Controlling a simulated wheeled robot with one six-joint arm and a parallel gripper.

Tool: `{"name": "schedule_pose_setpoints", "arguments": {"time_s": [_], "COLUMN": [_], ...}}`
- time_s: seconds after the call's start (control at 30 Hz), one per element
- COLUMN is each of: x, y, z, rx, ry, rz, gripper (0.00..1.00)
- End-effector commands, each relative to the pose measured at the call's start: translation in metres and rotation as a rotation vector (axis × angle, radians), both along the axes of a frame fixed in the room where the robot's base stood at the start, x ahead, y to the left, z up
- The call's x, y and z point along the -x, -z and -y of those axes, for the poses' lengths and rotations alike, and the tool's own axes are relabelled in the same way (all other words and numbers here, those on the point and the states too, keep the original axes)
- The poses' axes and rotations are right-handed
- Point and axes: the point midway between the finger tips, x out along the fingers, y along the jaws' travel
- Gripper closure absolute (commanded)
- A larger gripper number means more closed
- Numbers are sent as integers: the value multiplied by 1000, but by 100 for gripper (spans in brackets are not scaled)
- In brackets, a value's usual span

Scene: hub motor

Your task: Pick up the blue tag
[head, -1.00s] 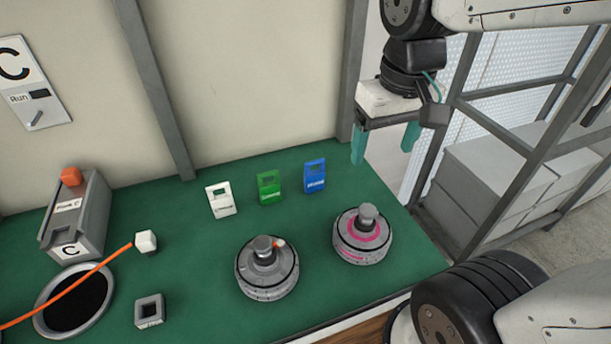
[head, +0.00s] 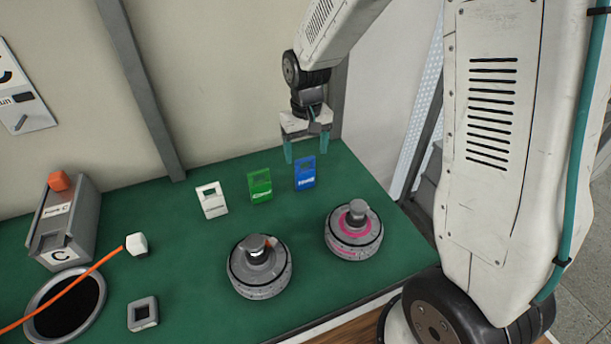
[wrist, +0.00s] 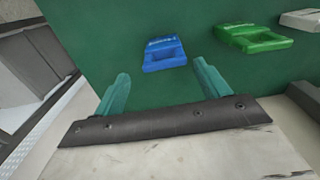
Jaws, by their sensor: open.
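The blue tag (head: 305,173) stands on the green mat at the right end of a row of three tags. It also shows in the wrist view (wrist: 165,55), ahead of the fingertips and roughly between them. My gripper (head: 306,155) is open, with its teal fingers just above and behind the tag in the head view. In the wrist view the open fingers (wrist: 163,80) are apart and empty. I cannot tell whether a finger touches the tag.
A green tag (head: 260,186) and a white tag (head: 212,200) stand to the left. Two round motors, one plain (head: 259,268) and one with pink marking (head: 354,232), sit in front. A grey box (head: 67,222), black-centred ring (head: 66,308) and orange cord (head: 75,285) are at left.

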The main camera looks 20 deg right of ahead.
Motion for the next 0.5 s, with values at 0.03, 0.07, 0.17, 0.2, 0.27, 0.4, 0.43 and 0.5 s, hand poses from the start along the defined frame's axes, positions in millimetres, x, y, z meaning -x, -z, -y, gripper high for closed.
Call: {"name": "schedule_pose_setpoints", "arguments": {"time_s": [0.03,0.07,0.17,0.2,0.27,0.4,0.43,0.5], "x": [1,1,4,6,7,7,7,6], "y": [6,9,22,28,37,53,55,57], "z": [0,-1,-4,-5,-8,-7,-7,-8], "rx": [0,0,0,0,0,0,0,0], "ry": [0,0,0,0,-1,0,0,0], "rz": [-1,-1,-3,-4,-3,-1,-1,0], "gripper": [25,25,25,25,25,25,25,25]}}
